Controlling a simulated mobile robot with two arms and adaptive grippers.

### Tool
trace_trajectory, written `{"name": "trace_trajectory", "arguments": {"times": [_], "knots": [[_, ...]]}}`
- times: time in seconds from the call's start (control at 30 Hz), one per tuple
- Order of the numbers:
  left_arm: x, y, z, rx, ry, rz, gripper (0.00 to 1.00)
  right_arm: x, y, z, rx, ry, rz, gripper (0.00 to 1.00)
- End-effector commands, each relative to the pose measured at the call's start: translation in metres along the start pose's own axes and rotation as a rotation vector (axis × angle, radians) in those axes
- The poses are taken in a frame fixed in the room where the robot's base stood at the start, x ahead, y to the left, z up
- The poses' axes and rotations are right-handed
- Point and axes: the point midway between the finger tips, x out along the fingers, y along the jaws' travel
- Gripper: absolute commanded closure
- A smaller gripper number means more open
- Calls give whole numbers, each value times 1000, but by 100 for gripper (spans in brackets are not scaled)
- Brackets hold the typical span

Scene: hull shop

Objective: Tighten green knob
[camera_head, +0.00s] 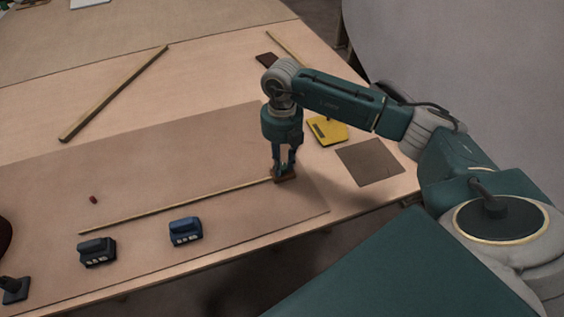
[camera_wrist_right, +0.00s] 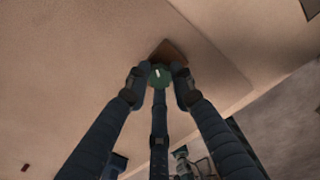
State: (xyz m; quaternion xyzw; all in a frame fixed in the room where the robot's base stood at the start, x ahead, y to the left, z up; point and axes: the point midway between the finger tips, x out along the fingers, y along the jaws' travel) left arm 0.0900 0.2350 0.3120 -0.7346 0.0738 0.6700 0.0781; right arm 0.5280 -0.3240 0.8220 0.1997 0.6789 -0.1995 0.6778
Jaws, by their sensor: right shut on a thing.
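A green knob (camera_wrist_right: 158,76) with a white mark shows in the right wrist view, between the fingertips of my right gripper (camera_wrist_right: 159,84). My right gripper is shut on the knob. The knob sits at a small brown block (camera_wrist_right: 172,52) on the panel. In the head view my right gripper (camera_head: 284,168) points down onto the brown block (camera_head: 285,178), at the right end of a long thin wooden strip (camera_head: 170,208). The knob is hidden by the fingers there.
A blue block (camera_head: 186,231) and a black block (camera_head: 97,251) stand in front of the strip. A small red piece (camera_head: 94,200) lies behind it. A yellow item (camera_head: 327,130) and a brown square sheet (camera_head: 370,162) lie right of my gripper. Another strip (camera_head: 115,92) lies farther back.

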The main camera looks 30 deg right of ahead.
Motion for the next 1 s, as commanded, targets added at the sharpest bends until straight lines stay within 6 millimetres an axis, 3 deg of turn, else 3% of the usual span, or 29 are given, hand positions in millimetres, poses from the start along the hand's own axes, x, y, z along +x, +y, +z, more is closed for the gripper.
{"name": "trace_trajectory", "arguments": {"times": [0.03, 0.07, 0.13, 0.43, 0.57, 1.0], "knots": [[0, 0, 0, 0, 0, 0, 60, -3, 1, 4, 3, -11, 5, 100], [0, 0, 0, 0, 0, 0, 60, -3, 1, 4, 3, -11, 5, 73], [0, 0, 0, 0, 0, 0, 60, -3, 0, 4, 3, -10, 5, 59], [0, 0, 1, -1, -1, -1, 60, -2, 0, 2, 0, -4, 2, 58], [0, -1, 1, -1, -1, -1, 60, -12, 0, 2, 0, -6, 2, 58], [0, 0, 0, 0, 0, 0, 60, -98, 1, 2, 0, -8, 4, 58]]}}
